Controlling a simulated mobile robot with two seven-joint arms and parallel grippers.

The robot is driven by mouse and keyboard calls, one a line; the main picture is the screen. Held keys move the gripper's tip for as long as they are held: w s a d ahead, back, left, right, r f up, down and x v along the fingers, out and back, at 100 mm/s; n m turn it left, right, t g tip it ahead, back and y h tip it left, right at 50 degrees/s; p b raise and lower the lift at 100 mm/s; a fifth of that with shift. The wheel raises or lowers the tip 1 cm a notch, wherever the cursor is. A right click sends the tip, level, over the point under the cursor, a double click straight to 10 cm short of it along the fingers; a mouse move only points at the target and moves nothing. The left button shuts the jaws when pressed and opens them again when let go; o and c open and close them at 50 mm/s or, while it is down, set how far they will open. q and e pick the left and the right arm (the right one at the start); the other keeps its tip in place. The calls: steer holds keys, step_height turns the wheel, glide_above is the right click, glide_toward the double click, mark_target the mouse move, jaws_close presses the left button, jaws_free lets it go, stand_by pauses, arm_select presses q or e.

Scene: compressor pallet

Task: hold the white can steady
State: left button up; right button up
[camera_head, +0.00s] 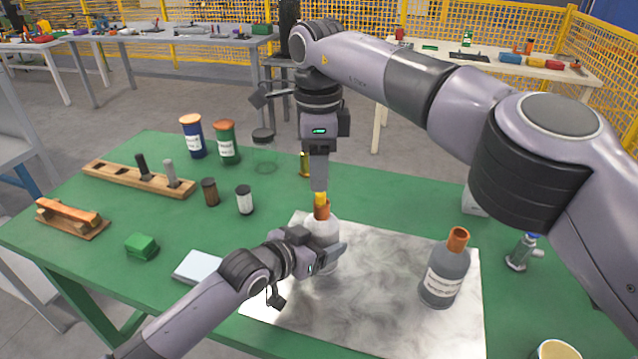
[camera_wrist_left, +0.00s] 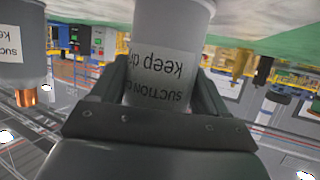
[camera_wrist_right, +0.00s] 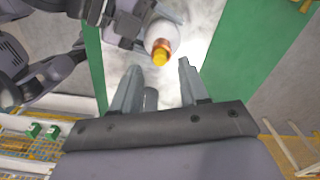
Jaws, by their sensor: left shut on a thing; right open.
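The white can (camera_head: 322,230) stands on the grey metal sheet (camera_head: 390,330), with a copper neck and a yellow plug (camera_head: 320,198) on top. My left gripper (camera_head: 322,258) is shut around its body from the side. In the left wrist view the can (camera_wrist_left: 170,50) sits between the fingers, its label reading "suction" and "keep d…", partly hidden. My right gripper (camera_head: 319,183) points down just above the plug. In the right wrist view, the plug (camera_wrist_right: 160,57) shows between and beyond the open fingers; I cannot tell whether they touch it.
A grey bottle with a copper neck (camera_head: 445,275) stands on the sheet to the right. A small valve (camera_head: 522,252) stands beyond it. Left are a white pad (camera_head: 199,267), a green block (camera_head: 141,246), small jars and a wooden rack (camera_head: 130,178). Larger tins stand at the back.

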arm_select(q)
steer(key=shift+a+f, duration=0.25)
steer(key=shift+f, duration=0.05)
steer(key=o, duration=1.4)
steer(key=shift+f, duration=0.1)
